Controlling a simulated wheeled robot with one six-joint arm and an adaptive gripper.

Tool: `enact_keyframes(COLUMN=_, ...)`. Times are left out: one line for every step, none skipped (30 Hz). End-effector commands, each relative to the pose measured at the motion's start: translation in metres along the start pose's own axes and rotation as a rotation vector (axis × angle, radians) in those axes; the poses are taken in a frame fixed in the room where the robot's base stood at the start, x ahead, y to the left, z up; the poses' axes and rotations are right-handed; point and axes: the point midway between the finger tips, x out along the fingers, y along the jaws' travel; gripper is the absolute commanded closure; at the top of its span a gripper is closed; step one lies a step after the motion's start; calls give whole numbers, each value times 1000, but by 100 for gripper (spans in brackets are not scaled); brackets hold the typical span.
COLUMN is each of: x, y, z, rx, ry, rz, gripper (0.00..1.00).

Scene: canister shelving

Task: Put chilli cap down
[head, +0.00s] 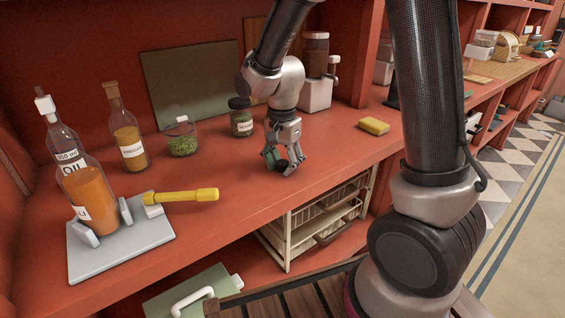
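My gripper (283,162) points down just above the red counter, right of the middle of the worktop. Its fingers are closed around a small dark green piece, which looks like the chilli cap (274,160); the fingers hide most of it. I cannot tell whether the cap touches the counter. An orange-filled jar (87,197) stands upright in a grey clamp fixture with a yellow handle (181,196) at the left. No cap is visible on this jar, and its label is only partly in view.
The red counter (222,232) is clear in front of my gripper. Behind stand a labelled herb jar (242,123), a round jar of greens (182,142), a vinegar bottle (128,140) and an oil bottle (63,138). A yellow sponge (374,126) lies to the right.

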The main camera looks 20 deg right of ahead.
Motion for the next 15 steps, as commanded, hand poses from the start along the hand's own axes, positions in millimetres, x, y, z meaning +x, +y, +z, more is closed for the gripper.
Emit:
enact_keyframes(x=1, y=2, z=1, rx=1, ry=-2, rz=7, gripper=51)
enact_keyframes(x=1, y=2, z=1, rx=1, ry=-2, rz=6, gripper=51)
enact_keyframes(x=1, y=2, z=1, rx=1, ry=-2, rz=6, gripper=51)
enact_keyframes(x=1, y=2, z=1, rx=1, ry=-2, rz=6, gripper=51)
enact_keyframes(x=1, y=2, z=0, rx=1, ry=-2, rz=6, gripper=51)
enact_keyframes(x=0, y=2, z=0, rx=1, ry=-2, rz=6, gripper=51)
enact_keyframes(x=-2, y=2, z=0, rx=0, ry=-1, rz=5, gripper=51)
enact_keyframes(x=-4, y=1, z=0, rx=0, ry=-1, rz=4, gripper=51)
enact_keyframes(x=-7, y=1, z=0, rx=0, ry=0, rz=2, gripper=51)
enact_keyframes(x=-11, y=1, z=0, rx=0, ry=0, rz=2, gripper=51)
enact_keyframes(x=-16, y=0, z=0, rx=0, ry=0, rz=1, gripper=51)
enact_keyframes(x=-24, y=0, z=0, rx=0, ry=1, rz=-2, gripper=51)
enact_keyframes(x=-30, y=0, z=0, rx=0, ry=1, rz=-2, gripper=51)
enact_keyframes(x=-38, y=0, z=0, rx=0, ry=1, rz=-3, gripper=51)
enact_keyframes(x=-47, y=-1, z=0, rx=0, ry=2, rz=-4, gripper=51)
